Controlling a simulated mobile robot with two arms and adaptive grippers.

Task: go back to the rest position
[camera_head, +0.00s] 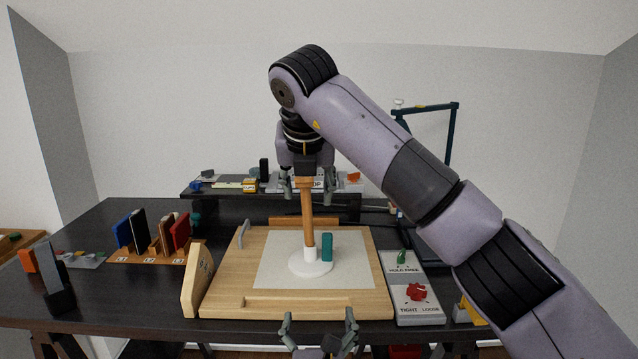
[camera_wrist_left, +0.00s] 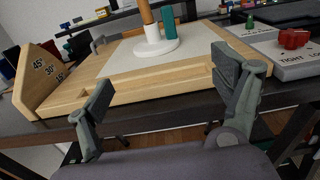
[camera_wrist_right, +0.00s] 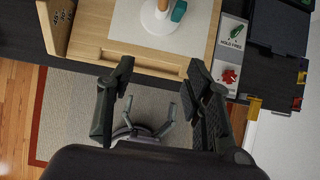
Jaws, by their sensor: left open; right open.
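My left gripper (camera_head: 318,325) is open and empty in front of the wooden board's (camera_head: 225,303) front edge; its fingers also show in the left wrist view (camera_wrist_left: 165,92). My right gripper (camera_head: 308,187) is open. In the head view its fingers overlap the top of an upright wooden post (camera_head: 307,220). In the right wrist view nothing lies between its fingers (camera_wrist_right: 158,72), and my left gripper (camera_wrist_right: 148,125) shows below them. The post stands on a white round base (camera_head: 312,267) on the board's pale sheet (camera_head: 350,268), beside a teal block (camera_head: 327,247).
A wooden angle piece (camera_head: 198,285) stands at the board's left edge. A grey panel with a red knob (camera_head: 416,292) lies at its right. Upright books (camera_head: 150,232) stand at the left of the dark desk (camera_head: 100,290). A raised shelf (camera_head: 225,192) runs behind.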

